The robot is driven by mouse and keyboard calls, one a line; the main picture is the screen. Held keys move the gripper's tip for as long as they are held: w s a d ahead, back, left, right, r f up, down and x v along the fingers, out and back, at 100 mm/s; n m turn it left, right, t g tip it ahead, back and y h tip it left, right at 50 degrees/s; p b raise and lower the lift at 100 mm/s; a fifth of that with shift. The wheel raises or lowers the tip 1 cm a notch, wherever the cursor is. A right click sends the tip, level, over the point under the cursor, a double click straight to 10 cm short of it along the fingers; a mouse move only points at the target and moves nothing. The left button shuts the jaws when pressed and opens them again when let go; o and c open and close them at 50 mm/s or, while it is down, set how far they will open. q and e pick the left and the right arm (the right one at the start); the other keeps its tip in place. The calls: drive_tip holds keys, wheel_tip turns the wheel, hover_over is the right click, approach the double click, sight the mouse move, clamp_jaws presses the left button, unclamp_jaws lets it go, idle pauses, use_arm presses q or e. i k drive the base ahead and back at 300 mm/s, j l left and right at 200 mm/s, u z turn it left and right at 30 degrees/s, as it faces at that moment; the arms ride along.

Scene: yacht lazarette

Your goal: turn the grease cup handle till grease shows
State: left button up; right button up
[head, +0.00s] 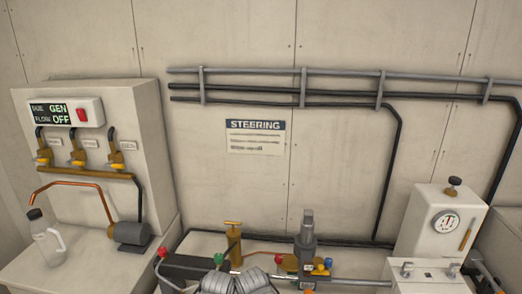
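A brass fitting with a T-shaped top (233,240) stands upright on the bench at the lower middle. It looks like the grease cup, with its short crossbar handle at the top. No grease can be made out on it at this size. Its lower part is partly hidden by grey ribbed parts in front. Neither of my grippers shows in the head view.
A grey upright post (307,238) stands right of the brass fitting, among coloured caps. A ribbed grey part (237,284) lies in front. A white gauge box (441,222) is at right. A clear bottle (46,240) and a valve panel (95,125) are at left.

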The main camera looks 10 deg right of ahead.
sight(228, 223)
drive_tip(key=k+l+z, duration=0.15)
drive_tip(key=z, duration=0.35)
drive_tip(key=k+l+z, duration=0.15)
drive_tip(key=l+z, duration=0.15)
drive_tip(key=z, duration=0.15)
drive_tip(key=l+z, duration=0.3)
drive_tip(key=z, duration=0.2)
drive_tip(key=u, duration=1.65)
drive_tip(key=i+j+z, duration=0.15)
drive_tip(key=i+j, duration=0.2)
drive_tip(key=i, duration=0.2)
drive_tip(key=i+j+z, duration=0.1)
drive_tip(key=i+j, duration=0.3)
drive_tip(key=i, duration=0.1)
